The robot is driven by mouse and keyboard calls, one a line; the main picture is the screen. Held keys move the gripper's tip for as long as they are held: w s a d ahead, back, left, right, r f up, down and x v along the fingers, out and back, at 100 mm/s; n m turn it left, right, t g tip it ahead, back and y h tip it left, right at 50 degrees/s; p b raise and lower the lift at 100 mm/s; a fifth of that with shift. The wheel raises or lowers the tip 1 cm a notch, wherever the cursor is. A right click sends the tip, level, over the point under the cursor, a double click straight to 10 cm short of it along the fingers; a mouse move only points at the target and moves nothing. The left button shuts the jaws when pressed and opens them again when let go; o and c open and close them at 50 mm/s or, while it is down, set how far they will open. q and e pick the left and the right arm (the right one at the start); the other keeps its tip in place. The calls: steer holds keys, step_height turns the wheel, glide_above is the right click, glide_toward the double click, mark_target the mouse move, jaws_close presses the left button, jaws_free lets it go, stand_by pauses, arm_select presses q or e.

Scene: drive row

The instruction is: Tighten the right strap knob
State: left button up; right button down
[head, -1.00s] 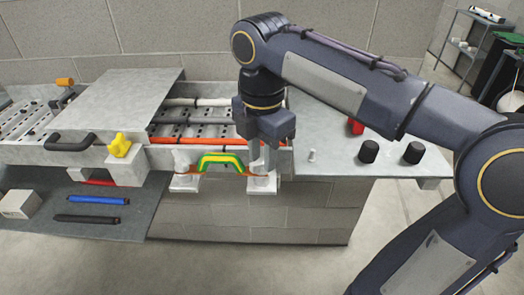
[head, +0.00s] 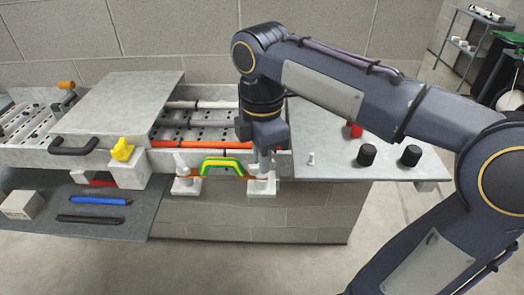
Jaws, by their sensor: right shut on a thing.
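An orange strap (head: 225,178) with a green and yellow handle (head: 222,166) runs between two pale brackets on the front of the bench. The left bracket (head: 187,188) carries an upright pale strap knob (head: 181,164). My right gripper (head: 263,169) points down over the right bracket (head: 262,188) and is shut on the right strap knob there. The fingers and wrist hide most of that knob, so its angle and tightness cannot be told. My left gripper is not in view.
Two black knobs (head: 366,154) (head: 410,155), a small pale peg (head: 311,158) and a red piece (head: 355,129) stand on the right bench top. A yellow knob (head: 122,148) sits left of the strap. A blue bar (head: 101,200) and a black bar (head: 90,219) lie on the lower shelf.

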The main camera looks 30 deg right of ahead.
steer(key=m+p, duration=0.1)
steer(key=m, duration=0.2)
steer(key=shift+r+m, duration=0.15)
steer(key=shift+m, duration=0.25)
steer(key=m+p, duration=0.1)
steer(key=m, duration=0.2)
steer(key=shift+m, duration=0.3)
steer(key=m+p, duration=0.1)
steer(key=m, duration=0.2)
steer(key=shift+m, duration=0.3)
steer(key=shift+m+p, duration=0.6)
steer(key=shift+m, duration=1.4)
steer(key=c, duration=1.5)
jaws_free()
steer(key=shift+o, duration=0.2)
